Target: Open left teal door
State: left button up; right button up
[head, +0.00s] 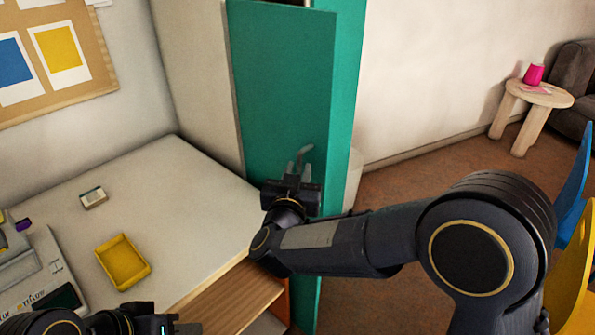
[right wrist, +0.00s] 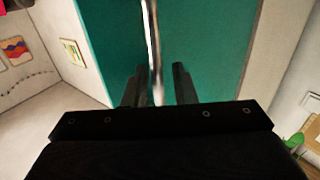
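The teal door (head: 285,85) is a tall flat panel in the middle of the head view. It also fills the middle of the right wrist view (right wrist: 210,45). A second teal panel (head: 347,70) stands along its right side. A dark gap shows near the door's top; I cannot tell how far it stands open. A grey handle (head: 305,152) is on the door. My right gripper (head: 299,168) is at the handle. In the right wrist view the handle (right wrist: 153,45) runs between the two parted fingers, with gaps beside it. My left gripper (head: 178,326) is low at the left, mostly cut off.
A pale counter (head: 175,190) with a yellow tray (head: 123,262), a small box (head: 94,198) and a machine (head: 40,275) lies left of the door. Blue and yellow chairs (head: 572,265) stand at the right edge. Open floor (head: 430,185) lies right of the door.

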jog(key=s, duration=0.7)
jog(key=shift+s+a, duration=0.3)
jog(key=shift+a, duration=0.15)
jog(key=d+r+g+y+p, duration=0.4)
jog(key=d+r+y+p, duration=0.25)
jog(key=d+r, duration=0.35)
jog(key=s+d+f+g+p, duration=0.1)
jog(key=s+d+f+g, duration=0.1)
jog(key=s+d, duration=0.3)
jog(key=s+d+f+g+p, duration=0.1)
jog(key=s+d+f+g, duration=0.2)
jog(key=s, duration=0.8)
jog(key=s+d+f+g+p, duration=0.2)
jog(key=s+d+g, duration=0.1)
jog(key=s+d, duration=0.3)
jog(key=shift+s+d+f+m+h, duration=0.25)
jog(key=shift+s+d+m+h, duration=0.15)
jog(key=shift+s, duration=0.55)
